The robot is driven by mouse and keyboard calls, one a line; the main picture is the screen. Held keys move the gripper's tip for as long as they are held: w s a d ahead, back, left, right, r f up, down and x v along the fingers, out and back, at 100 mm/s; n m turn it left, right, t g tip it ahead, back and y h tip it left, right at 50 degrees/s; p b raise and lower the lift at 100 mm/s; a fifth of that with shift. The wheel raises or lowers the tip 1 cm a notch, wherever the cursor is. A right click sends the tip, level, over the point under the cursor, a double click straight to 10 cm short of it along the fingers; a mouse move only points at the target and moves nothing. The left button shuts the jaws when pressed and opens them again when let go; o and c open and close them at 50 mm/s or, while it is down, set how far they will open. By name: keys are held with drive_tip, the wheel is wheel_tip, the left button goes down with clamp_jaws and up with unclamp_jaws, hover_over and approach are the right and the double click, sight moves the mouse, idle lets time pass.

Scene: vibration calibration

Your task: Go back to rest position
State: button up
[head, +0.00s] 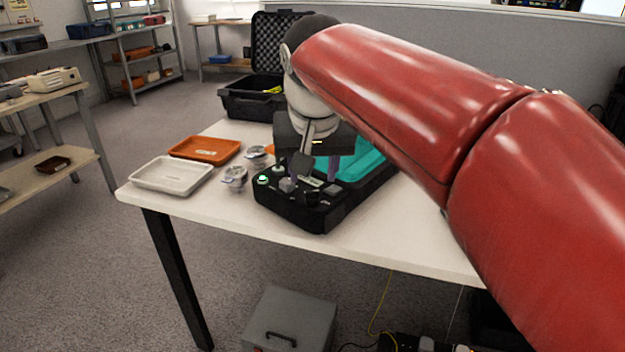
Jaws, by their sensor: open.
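My gripper (318,172) hangs at the end of my red arm, pointing down over a black device case (318,215) on the white table (225,228). Its fingers are apart and seem to hold nothing. The case has knobs and small parts on its front panel, and a teal part (365,160) behind. My gripper and arm hide part of the case. I cannot tell whether the fingertips touch it.
An orange tray (204,148), a white tray (172,176) and small metal parts (235,177) lie left of the case. An open black foam-lined case (252,98) stands behind. A grey box (290,322) sits on the floor. Shelves (140,55) line the back left.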

drive_tip(key=shift+v, duration=1.1)
drive_tip(key=s+d+f+t, duration=0.1)
drive_tip(key=s+d+f, duration=1.2)
drive_tip(key=s+f, duration=0.4)
drive_tip(key=shift+d, duration=0.35)
drive_tip(key=shift+f, duration=0.1)
drive_tip(key=shift+c, duration=0.3)
